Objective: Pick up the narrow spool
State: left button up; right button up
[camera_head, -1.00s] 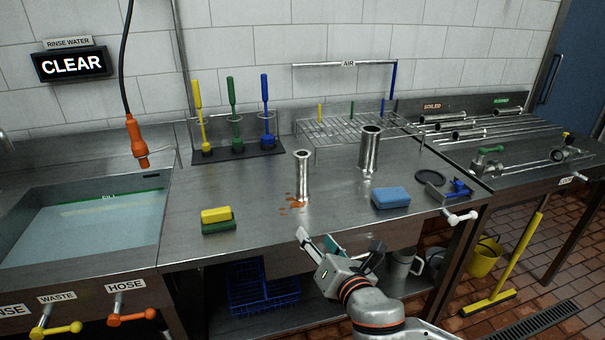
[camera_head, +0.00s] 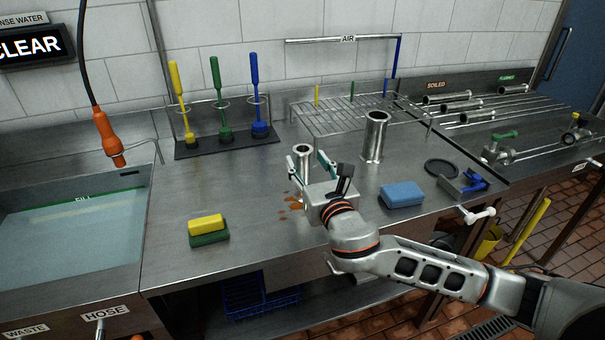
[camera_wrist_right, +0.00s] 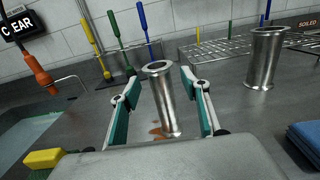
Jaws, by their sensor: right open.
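The narrow spool (camera_head: 302,160) is a shiny steel tube with a flanged rim, standing upright on the steel counter. Its lower part is partly hidden by my right gripper (camera_head: 306,172) in the head view. In the right wrist view the narrow spool (camera_wrist_right: 162,98) stands between the two teal-padded fingers of the right gripper (camera_wrist_right: 162,112). The fingers are open, with a gap on each side of the spool. A wider spool (camera_head: 374,137) stands upright to the right and farther back; it also shows in the right wrist view (camera_wrist_right: 262,60). My left gripper is not in view.
Brown-orange stains (camera_head: 291,203) lie by the narrow spool. A blue sponge (camera_head: 402,195) is to the right, a yellow and green sponge pair (camera_head: 208,230) to the left. Brushes (camera_head: 221,100) and a wire rack (camera_head: 345,115) stand behind. A sink (camera_head: 70,235) is at left.

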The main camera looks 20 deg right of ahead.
jog(key=shift+w+a, duration=0.1)
jog(key=shift+w, duration=1.7)
grip_shut()
jog(key=shift+r, duration=0.2)
